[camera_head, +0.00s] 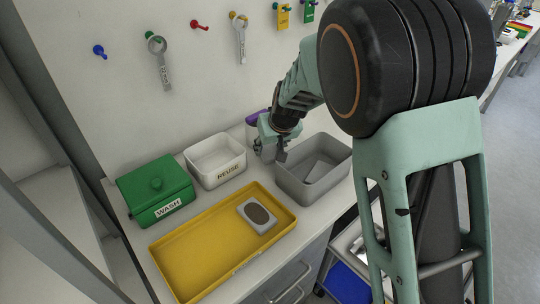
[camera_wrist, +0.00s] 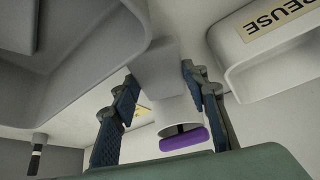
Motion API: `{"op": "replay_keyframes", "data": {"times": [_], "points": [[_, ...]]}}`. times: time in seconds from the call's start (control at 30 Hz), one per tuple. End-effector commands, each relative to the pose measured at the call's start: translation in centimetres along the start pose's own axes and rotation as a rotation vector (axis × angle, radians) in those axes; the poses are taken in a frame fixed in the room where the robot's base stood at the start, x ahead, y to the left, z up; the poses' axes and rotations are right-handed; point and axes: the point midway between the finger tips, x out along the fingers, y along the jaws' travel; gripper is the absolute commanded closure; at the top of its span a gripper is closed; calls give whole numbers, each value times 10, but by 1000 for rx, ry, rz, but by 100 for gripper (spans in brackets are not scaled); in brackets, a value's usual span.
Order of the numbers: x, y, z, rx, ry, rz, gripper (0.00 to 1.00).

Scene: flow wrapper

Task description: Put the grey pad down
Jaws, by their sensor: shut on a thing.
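My gripper (camera_head: 268,152) is over the counter, between the white REUSE bin and the grey bin. In the wrist view its two fingers (camera_wrist: 158,85) are closed on a plain light grey block, which I take to be the grey pad (camera_wrist: 158,58). The pad blends with the pale counter behind it, and I cannot tell whether it touches the surface. In the head view the gripper mostly hides it.
The grey bin (camera_head: 318,198) at the right has grey pieces inside. The white REUSE bin (camera_head: 212,179) and green lidded WASH box (camera_head: 157,193) stand left. A purple-topped white container (camera_wrist: 184,139) is close behind my gripper. Tools hang on wall pegs.

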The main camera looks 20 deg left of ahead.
Motion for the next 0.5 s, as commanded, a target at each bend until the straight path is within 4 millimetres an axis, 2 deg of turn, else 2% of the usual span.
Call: {"op": "replay_keyframes", "data": {"times": [0.03,0.17,0.5], "points": [[10,0,7,0,-5,0,74],[26,0,16,0,-3,0,74],[30,0,17,-1,-1,0,74]]}}
